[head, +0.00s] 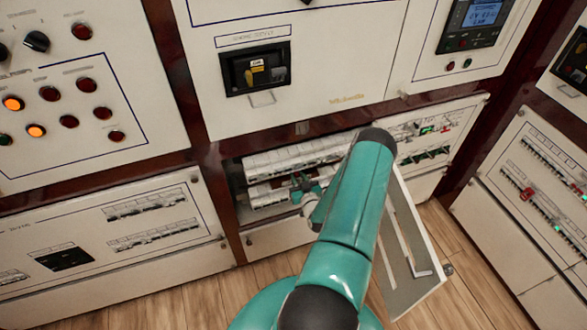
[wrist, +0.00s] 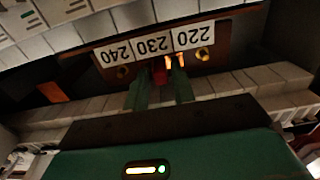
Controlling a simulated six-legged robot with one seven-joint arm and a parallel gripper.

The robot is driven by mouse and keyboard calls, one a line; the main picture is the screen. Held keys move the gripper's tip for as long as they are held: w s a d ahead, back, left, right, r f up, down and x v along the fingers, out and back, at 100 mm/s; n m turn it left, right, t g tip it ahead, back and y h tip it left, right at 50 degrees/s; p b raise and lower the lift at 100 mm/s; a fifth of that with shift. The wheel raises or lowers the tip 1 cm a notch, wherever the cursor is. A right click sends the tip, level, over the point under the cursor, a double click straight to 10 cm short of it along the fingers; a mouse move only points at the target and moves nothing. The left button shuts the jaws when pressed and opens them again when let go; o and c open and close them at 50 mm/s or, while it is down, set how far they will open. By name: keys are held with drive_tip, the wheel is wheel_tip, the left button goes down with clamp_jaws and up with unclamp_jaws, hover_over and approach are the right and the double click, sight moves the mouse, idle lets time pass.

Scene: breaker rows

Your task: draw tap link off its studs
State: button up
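In the wrist view, a brown terminal board (wrist: 225,50) carries upside-down labels 240, 230 and 220 from left to right. A brass stud (wrist: 202,54) shows by 220 and another (wrist: 122,72) by 240. Near 230, a small red piece (wrist: 158,75), apparently the tap link, sits beside bright orange metal glints. My gripper (wrist: 160,80) points at it, with its two green fingers apart on either side of the red piece. Contact is not clear. In the head view my gripper (head: 305,183) reaches into the open lower compartment; the link is hidden there.
Rows of pale breakers (head: 300,157) line the compartment behind and around my gripper. An open panel door (head: 415,270) hangs to the right of my arm. Cabinets stand left and right; wooden floor (head: 170,300) is free in front.

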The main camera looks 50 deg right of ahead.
sight(297, 175)
drive_tip(key=shift+c, duration=0.3)
clamp_jaws()
drive_tip(key=shift+s+a, duration=0.1)
drive_tip(key=shift+v, duration=1.8)
drive_tip(key=shift+s+a, duration=0.1)
drive_tip(key=v, duration=0.6)
drive_tip(key=shift+s, duration=0.35)
drive_tip(key=shift+a, duration=0.15)
